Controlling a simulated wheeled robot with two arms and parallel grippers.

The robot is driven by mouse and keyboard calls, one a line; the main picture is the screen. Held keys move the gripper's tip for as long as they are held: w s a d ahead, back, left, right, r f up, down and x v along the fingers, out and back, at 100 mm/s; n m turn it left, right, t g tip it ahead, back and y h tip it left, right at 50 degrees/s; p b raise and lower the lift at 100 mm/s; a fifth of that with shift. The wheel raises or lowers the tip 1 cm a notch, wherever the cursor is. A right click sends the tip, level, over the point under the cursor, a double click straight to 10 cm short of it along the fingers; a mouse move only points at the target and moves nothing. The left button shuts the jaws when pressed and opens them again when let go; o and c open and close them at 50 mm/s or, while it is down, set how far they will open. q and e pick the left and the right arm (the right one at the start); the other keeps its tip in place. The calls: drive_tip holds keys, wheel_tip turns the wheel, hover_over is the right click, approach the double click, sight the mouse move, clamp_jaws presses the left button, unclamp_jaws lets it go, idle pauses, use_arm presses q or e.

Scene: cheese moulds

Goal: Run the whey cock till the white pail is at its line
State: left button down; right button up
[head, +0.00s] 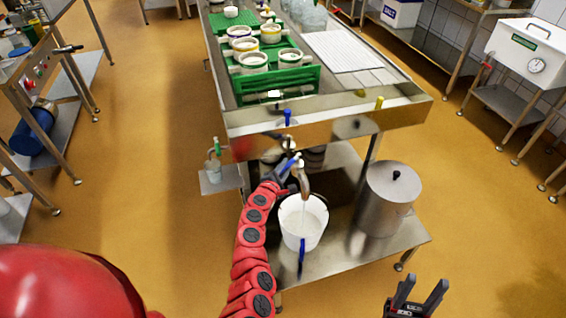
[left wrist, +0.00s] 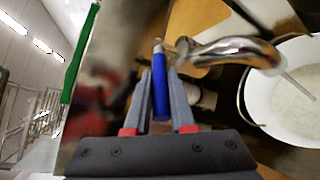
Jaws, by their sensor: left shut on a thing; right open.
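The white pail (head: 289,234) stands on the low steel shelf under the whey cock (head: 304,182). It also shows at the right of the left wrist view (left wrist: 262,98), with pale liquid (left wrist: 300,115) inside. A thin stream runs from the cock's curved spout (left wrist: 235,50) into the pail. My left gripper (head: 287,172) is at the cock, shut on its blue lever (left wrist: 160,95). I cannot make out the pail's line or the exact level against it. My right gripper (head: 418,296) is open and empty at the lower right, apart from everything.
A lidded steel pot (head: 390,200) stands right of the pail on the shelf. Above is the steel drain table (head: 330,108) with green trays (head: 275,82) of moulds. A small side shelf (head: 220,183) holds a cup-like vessel at left.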

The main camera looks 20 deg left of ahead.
use_arm(q)
drive_tip(key=shift+d+f, duration=0.1)
drive_tip(key=shift+d, duration=0.05)
idle(0.3)
drive_tip(key=c, duration=0.8)
unclamp_jaws()
drive_tip(key=shift+o, duration=0.2)
drive_tip(key=d+v, duration=0.1)
drive_tip(key=v, duration=1.6)
drive_tip(key=shift+s+a+r, duration=0.2)
drive_tip(key=shift+s+a, duration=0.05)
drive_tip(key=shift+a, duration=0.15)
drive_tip(key=shift+f, duration=0.15)
